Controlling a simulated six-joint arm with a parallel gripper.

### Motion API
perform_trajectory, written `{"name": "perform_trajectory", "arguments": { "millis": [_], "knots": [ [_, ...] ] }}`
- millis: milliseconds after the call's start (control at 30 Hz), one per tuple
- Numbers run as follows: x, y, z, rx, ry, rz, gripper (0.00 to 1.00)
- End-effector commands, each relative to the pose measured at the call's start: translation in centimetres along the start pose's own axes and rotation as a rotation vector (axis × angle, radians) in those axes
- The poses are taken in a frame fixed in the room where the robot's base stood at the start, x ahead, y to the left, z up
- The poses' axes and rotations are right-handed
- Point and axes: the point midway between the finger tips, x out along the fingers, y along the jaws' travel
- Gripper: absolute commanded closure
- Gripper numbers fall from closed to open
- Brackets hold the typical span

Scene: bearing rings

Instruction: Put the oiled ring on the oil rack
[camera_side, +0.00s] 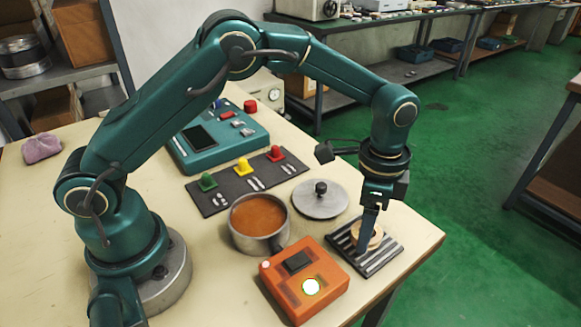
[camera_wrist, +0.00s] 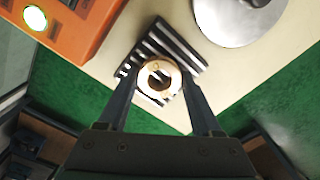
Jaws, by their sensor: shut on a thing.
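The ring (camera_side: 372,236) is tan with a shiny surface and sits at the oil rack, between my fingers. In the wrist view the ring (camera_wrist: 146,73) shows its dark centre hole, with glossy highlights on its face. My gripper (camera_side: 366,238) points down and is shut on the ring. In the wrist view its two fingers (camera_wrist: 158,88) stand on either side of the ring. The oil rack (camera_side: 386,256) is a dark slatted plate near the table's right corner, directly below the ring. It also shows in the wrist view (camera_wrist: 189,49). I cannot tell whether the ring touches the slats.
An orange box (camera_side: 325,264) with a lit round button stands left of the rack. A pot of brown liquid (camera_side: 259,217) and a grey lid with a knob (camera_side: 318,207) are behind it. A dark strip with coloured knobs (camera_side: 211,203) and a teal console (camera_side: 243,141) stand farther back.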

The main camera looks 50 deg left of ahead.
Motion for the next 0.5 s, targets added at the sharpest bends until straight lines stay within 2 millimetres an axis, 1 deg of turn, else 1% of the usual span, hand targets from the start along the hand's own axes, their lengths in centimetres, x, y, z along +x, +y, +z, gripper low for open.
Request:
{"name": "perform_trajectory", "arguments": {
  "millis": [300,333,400,500],
  "knots": [
    [0.06,0.0,-0.01,0.0,0.001,0.0,1.0],
    [0.06,0.0,-0.01,0.0,0.001,0.0,0.22],
    [0.05,0.0,-0.01,0.0,0.001,0.0,0.0],
    [0.06,0.0,-0.01,0.0,0.0,0.0,0.0]
  ]
}}
